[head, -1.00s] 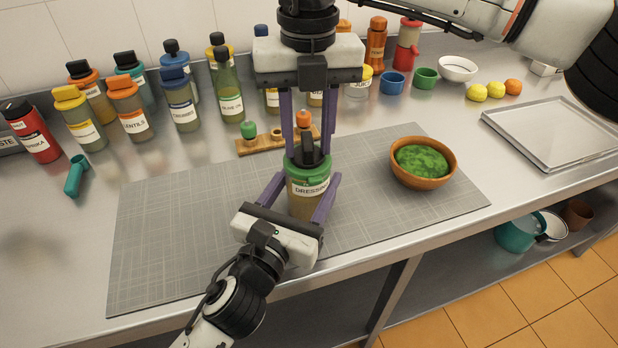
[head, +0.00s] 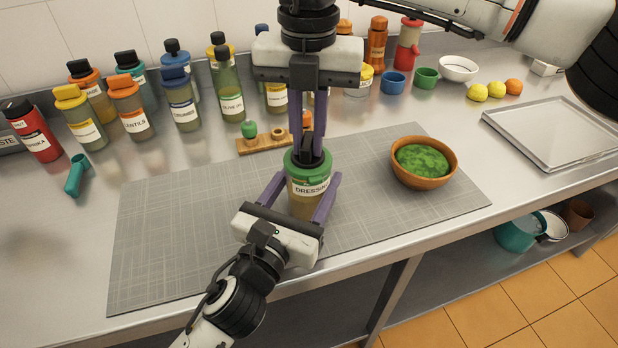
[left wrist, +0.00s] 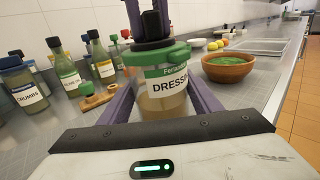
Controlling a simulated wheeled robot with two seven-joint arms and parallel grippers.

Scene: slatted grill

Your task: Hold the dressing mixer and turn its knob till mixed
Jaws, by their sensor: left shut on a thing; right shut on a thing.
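The dressing mixer (head: 308,187), a clear jar with a green lid, a "DRESSING" label and tan contents, stands upright on the grey mat. My left gripper (head: 308,205) is shut on its body from the front, one purple finger on each side. The jar also shows between the fingers in the left wrist view (left wrist: 165,88). My right gripper (head: 309,150) points down from above and is shut on the dark knob (head: 312,152) on top of the lid. The fingers largely hide the knob.
A bowl of greens (head: 424,160) stands on the mat (head: 180,240) to the right. A wooden rack (head: 264,144) lies behind the jar. Several bottles line the wall at the back left. An empty tray (head: 555,130) lies at the far right. The mat's left half is clear.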

